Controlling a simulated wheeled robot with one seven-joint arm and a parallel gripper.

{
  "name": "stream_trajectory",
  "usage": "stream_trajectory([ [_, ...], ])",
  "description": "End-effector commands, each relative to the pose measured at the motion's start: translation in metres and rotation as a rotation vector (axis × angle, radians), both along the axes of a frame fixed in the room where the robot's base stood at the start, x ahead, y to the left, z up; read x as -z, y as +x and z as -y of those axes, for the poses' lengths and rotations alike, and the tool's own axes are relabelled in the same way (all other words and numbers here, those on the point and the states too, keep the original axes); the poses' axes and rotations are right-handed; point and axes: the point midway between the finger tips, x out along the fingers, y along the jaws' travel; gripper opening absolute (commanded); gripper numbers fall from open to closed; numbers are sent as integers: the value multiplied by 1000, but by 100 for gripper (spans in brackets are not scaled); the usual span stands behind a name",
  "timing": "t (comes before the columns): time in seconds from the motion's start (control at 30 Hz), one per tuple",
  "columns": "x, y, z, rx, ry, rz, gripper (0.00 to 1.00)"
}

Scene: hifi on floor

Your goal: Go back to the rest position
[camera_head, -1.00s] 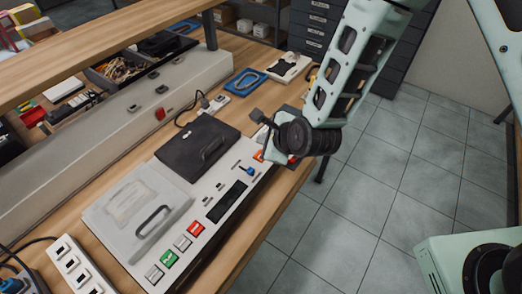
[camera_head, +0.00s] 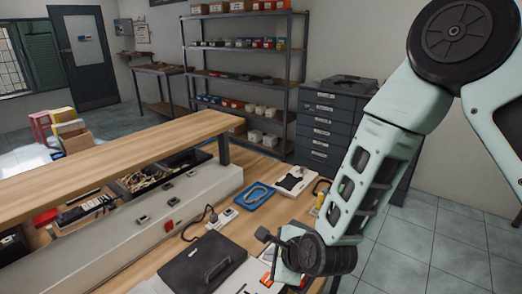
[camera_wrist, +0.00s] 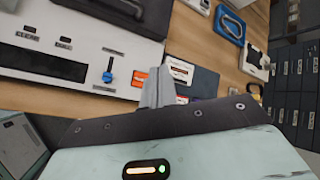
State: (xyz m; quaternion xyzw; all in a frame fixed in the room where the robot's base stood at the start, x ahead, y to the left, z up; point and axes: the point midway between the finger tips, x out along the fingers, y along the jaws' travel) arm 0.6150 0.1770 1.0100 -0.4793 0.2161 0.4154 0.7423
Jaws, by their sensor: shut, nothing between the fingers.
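My gripper (camera_wrist: 166,88) shows in the wrist view with its grey fingers together and nothing between them. It is above the bench edge, over a dark board with orange and white pieces (camera_wrist: 204,82). In the head view my gripper (camera_head: 268,242) is at the lower middle, partly hidden by my wrist. The white control panel (camera_wrist: 70,45) with a blue switch (camera_wrist: 108,74) lies beside it.
On the wooden bench (camera_head: 245,228) lie a blue tray (camera_head: 255,196) and a white device (camera_head: 294,181). A raised wooden shelf (camera_head: 120,165) runs along the bench. Dark drawers (camera_head: 335,125) and a shelving rack (camera_head: 245,75) stand behind. Tiled floor at right is clear.

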Motion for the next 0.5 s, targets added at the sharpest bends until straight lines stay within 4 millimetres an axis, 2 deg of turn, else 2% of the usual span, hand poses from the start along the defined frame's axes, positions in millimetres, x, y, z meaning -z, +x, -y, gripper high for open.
stream_trajectory([
  [0.13, -29, -28, -3, -332, -199, 54, 0],
  [0.23, -50, -58, 2, -642, -374, 100, 0],
  [0.37, -75, -102, 21, -1053, -581, 160, 0],
  [0.5, -99, -151, 52, -1492, -760, 216, 0],
])
